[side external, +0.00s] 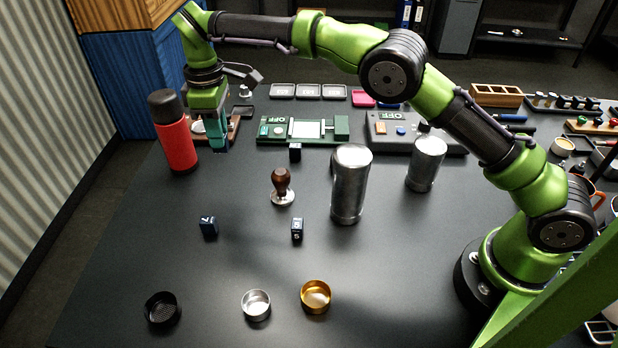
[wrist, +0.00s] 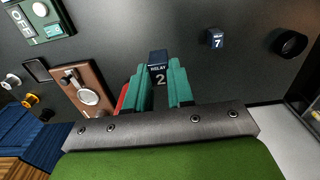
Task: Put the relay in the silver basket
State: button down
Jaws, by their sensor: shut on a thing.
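My gripper (side external: 220,145) is at the far left of the table, beside the red bottle. In the wrist view its teal fingers are shut on a dark blue relay (wrist: 158,60) marked "RELAY 2". I cannot make this relay out in the side view, nor tell how high it is held. The silver basket (side external: 256,305) is a small round cup at the front of the table, between a black basket (side external: 162,309) and a gold basket (side external: 316,296). It looks empty, far from my gripper. The black basket also shows in the wrist view (wrist: 290,44).
A relay marked 7 (side external: 208,226) and two other dark cubes (side external: 297,228) (side external: 295,152) lie on the table. A red bottle (side external: 176,140), wooden-handled tamper (side external: 282,187) and metal cylinder (side external: 350,185) stand upright. A green board (side external: 290,130) lies behind. The front left is mostly clear.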

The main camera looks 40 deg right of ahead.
jog(key=s+a+r+n, duration=0.1)
jog(key=s+a+n, duration=0.2)
jog(key=s+a, duration=0.5)
jog(key=s+a+r+n, duration=0.1)
jog(key=s+a+n, duration=0.35)
jog(key=s, duration=0.85)
jog(key=shift+n, duration=0.65)
jog(key=shift+s+d+f, duration=0.1)
jog(key=shift+s+f, duration=0.7)
jog(key=shift+f, duration=1.1)
jog(key=shift+s+d+f, duration=0.1)
jog(key=shift+s+f, duration=0.7)
jog(key=shift+f, duration=1.1)
jog(key=shift+s+d+f, duration=0.1)
jog(key=shift+s+f, duration=0.7)
jog(key=shift+f, duration=1.1)
jog(key=c, duration=0.9)
grip_release()
